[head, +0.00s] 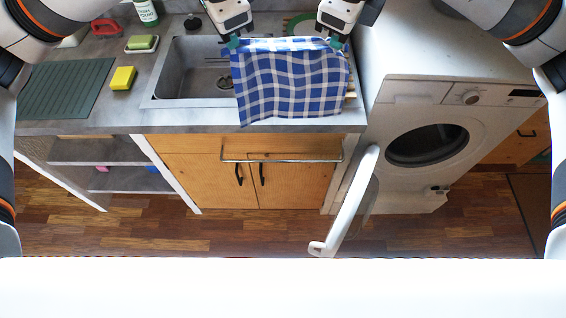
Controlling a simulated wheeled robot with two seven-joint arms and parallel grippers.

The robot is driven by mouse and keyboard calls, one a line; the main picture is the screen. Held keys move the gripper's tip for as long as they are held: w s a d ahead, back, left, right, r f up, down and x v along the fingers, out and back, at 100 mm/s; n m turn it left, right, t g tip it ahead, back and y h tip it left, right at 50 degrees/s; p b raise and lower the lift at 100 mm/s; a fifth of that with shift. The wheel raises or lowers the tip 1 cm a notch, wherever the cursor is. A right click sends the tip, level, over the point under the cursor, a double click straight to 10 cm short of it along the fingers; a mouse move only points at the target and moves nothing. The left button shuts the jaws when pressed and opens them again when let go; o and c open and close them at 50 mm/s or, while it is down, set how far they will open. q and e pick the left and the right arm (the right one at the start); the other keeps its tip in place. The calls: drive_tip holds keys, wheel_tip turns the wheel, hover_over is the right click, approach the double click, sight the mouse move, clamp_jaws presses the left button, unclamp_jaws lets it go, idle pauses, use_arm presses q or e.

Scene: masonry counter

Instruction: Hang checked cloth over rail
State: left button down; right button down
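A blue and white checked cloth (285,85) is spread out over the right part of the sink, and its lower edge reaches the counter's front edge. My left gripper (233,42) is at the cloth's far left corner. My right gripper (334,42) is at its far right corner. Both appear shut on the cloth's far edge, with the cloth hanging or draped toward the front. The metal rail (280,160) runs across the front of the wooden cabinet below the counter, and nothing hangs on it.
A grey sink (172,88), a yellow sponge (123,78), a green sponge (141,42) on a dish and a ribbed green mat (66,90) are on the counter. A washing machine (405,115) stands at the right. A white handle-like part (345,205) juts out near the rail's right end.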

wheel_tip(320, 180, down, 20)
drive_tip(key=b, duration=1.8)
drive_tip(key=shift+s+a+r+b, duration=0.15)
drive_tip(key=shift+s+a+b, duration=0.15)
drive_tip(key=shift+a, duration=0.1)
